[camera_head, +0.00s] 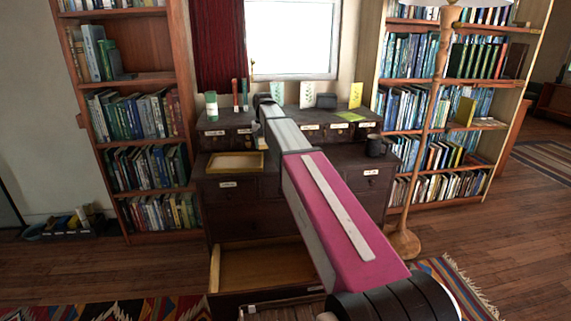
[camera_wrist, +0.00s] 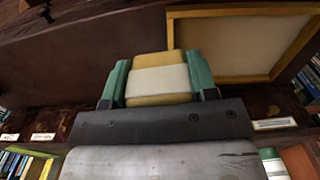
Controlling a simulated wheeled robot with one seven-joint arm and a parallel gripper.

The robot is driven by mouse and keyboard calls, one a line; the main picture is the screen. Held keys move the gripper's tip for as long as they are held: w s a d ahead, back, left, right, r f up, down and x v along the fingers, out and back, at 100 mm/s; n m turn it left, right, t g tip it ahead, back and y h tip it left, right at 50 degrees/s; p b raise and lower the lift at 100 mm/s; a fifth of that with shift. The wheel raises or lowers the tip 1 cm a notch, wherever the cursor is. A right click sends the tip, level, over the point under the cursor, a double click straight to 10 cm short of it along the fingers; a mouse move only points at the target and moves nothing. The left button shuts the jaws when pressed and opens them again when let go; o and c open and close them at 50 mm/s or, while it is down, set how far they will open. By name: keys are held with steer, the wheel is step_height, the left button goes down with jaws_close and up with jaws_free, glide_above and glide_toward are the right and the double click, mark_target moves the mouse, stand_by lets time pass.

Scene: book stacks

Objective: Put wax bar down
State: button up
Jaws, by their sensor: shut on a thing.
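My gripper (camera_wrist: 159,76) is shut on the wax bar (camera_wrist: 158,98), a yellow block with a broad white band, held between two green fingers in the wrist view. In the head view, my gripper (camera_head: 262,101) is at the far end of my outstretched arm, above the dark chest. The bar cannot be made out there. In the wrist view, the bar is over the dark chest top, beside a shallow yellow-rimmed tray (camera_wrist: 172,42). I cannot tell its height above the surface.
The dark chest (camera_head: 228,224) has an open lower drawer (camera_head: 262,268). The tray also shows in the head view (camera_head: 262,163). A green-and-white tube (camera_head: 211,106), a dark cup (camera_head: 376,146) and several cards stand on the chest. Bookshelves flank it; a floor lamp (camera_head: 435,110) stands right.

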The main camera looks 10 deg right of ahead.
steer(key=w+d+f, duration=0.1)
steer(key=d+f, duration=0.1)
steer(key=d, duration=0.1)
steer(key=w+d+f, duration=0.2)
steer(key=d, duration=0.1)
steer(key=w+d+f, duration=0.1)
steer(key=d+f, duration=0.1)
steer(key=d, duration=0.1)
steer(key=shift+w+d+f, duration=0.25)
steer(key=shift+w+d, duration=0.05)
steer(key=shift+w, duration=0.05)
steer(key=shift+d+f, duration=0.1)
steer(key=shift+f, duration=1.95)
steer(key=o, duration=0.8)
steer(key=shift+f, duration=0.15)
step_height(320, 180, up, 12)
steer(key=s+f, duration=0.9)
steer(key=s, duration=0.2)
steer(key=s+f, duration=1)
steer(key=s, duration=0.2)
steer(key=s+f, duration=1)
steer(key=s, duration=0.2)
steer(key=shift+f, duration=0.2)
